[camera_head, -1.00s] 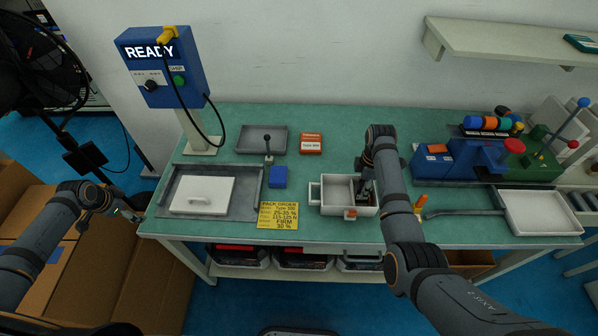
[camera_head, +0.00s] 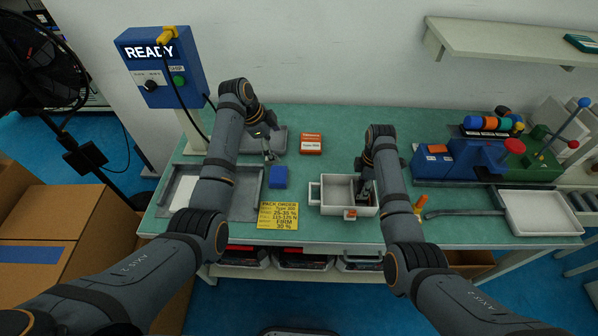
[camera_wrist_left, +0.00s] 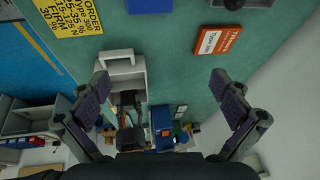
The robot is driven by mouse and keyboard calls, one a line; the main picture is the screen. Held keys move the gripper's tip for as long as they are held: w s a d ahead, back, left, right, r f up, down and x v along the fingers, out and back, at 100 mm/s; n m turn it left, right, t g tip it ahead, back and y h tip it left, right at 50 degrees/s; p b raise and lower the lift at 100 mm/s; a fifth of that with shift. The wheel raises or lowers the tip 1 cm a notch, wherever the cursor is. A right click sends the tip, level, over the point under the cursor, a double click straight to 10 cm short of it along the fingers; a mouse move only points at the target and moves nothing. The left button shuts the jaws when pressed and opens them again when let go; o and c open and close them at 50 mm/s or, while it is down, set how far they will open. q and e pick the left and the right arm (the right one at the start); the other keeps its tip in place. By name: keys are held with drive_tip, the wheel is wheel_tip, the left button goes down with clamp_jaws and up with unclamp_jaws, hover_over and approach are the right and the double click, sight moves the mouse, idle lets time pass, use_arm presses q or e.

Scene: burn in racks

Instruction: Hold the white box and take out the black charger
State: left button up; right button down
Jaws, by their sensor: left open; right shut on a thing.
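The white box (camera_head: 340,181) is an open, light-coloured box on the green bench, with a handle at its left end. It also shows in the left wrist view (camera_wrist_left: 137,75), near the left finger. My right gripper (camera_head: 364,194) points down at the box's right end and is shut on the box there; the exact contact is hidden. My left gripper (camera_head: 268,148) is open and empty above the bench, left of and behind the box. In the left wrist view its fingers (camera_wrist_left: 163,83) are spread wide. I cannot make out the black charger; the right gripper covers part of the box's inside.
A blue block (camera_head: 278,177), a yellow order card (camera_head: 278,216) and an orange-and-white carton (camera_head: 311,144) lie between the arms. A grey tray (camera_head: 247,203) is partly behind my left arm. Blue and green fixtures (camera_head: 460,160) and a white tray (camera_head: 540,212) stand at right.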

use_arm(q)
drive_tip(key=g, duration=0.2)
approach(317, 199)
drive_tip(key=x, duration=0.6)
drive_tip(key=shift+a+f, duration=0.1)
drive_tip(key=shift+f, duration=0.1)
drive_tip(key=c, duration=1.6)
use_arm(e)
drive_tip(key=c, duration=1.4)
unclamp_jaws()
clamp_jaws()
